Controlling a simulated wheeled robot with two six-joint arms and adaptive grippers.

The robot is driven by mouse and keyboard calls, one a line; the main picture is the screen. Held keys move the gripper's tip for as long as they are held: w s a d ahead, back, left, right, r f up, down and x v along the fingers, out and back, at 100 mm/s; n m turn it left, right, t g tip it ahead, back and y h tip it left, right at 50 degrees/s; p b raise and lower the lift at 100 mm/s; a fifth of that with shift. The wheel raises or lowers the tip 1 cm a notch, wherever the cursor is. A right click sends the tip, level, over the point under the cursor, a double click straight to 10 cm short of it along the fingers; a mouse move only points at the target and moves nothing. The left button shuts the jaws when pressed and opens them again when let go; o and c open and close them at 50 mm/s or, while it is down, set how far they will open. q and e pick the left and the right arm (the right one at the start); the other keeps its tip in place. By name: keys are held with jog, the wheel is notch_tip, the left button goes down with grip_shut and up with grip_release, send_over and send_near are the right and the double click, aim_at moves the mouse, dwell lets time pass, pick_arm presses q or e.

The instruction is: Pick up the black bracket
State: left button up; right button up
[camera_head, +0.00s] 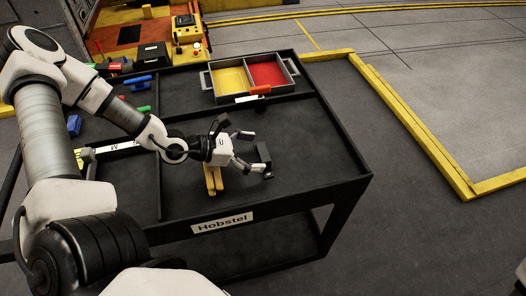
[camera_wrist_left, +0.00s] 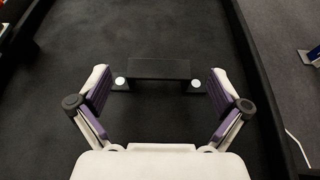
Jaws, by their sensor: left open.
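The black bracket (camera_wrist_left: 158,69) shows in the left wrist view as a dark bar with a foot at each end, each foot bearing a white spot. It also shows in the head view (camera_head: 263,154), on the right side of the black table. My left gripper (camera_head: 252,151) is open and points at it from the left. In the left wrist view the fingers of my left gripper (camera_wrist_left: 160,80) stand either side of the bracket's feet, with gaps visible. Whether the fingers are down at bracket height is hard to tell. My right gripper is not in view.
The black table (camera_head: 300,190) has raised edges and a divider. A grey tray (camera_head: 214,95) with yellow and red compartments stands at the back. A yellow part (camera_head: 213,180) lies below my wrist. Green and blue parts (camera_head: 140,82) lie at the left. Table surface right of the bracket is clear.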

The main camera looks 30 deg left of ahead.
aim_at(262, 152)
pick_arm(q)
jog(key=x, duration=0.1)
jog(key=b+x, duration=0.1)
jog(key=shift+w+d+f, duration=0.1)
jog(key=shift+w+f, duration=0.15)
jog(key=shift+f, duration=0.15)
jog(key=shift+w+d, duration=0.15)
jog(key=shift+d, duration=0.05)
jog(key=shift+r, duration=0.2)
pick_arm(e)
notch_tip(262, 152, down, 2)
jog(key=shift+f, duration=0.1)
pick_arm(q)
jog(key=shift+c, duration=0.7)
jog(key=c, duration=1.1)
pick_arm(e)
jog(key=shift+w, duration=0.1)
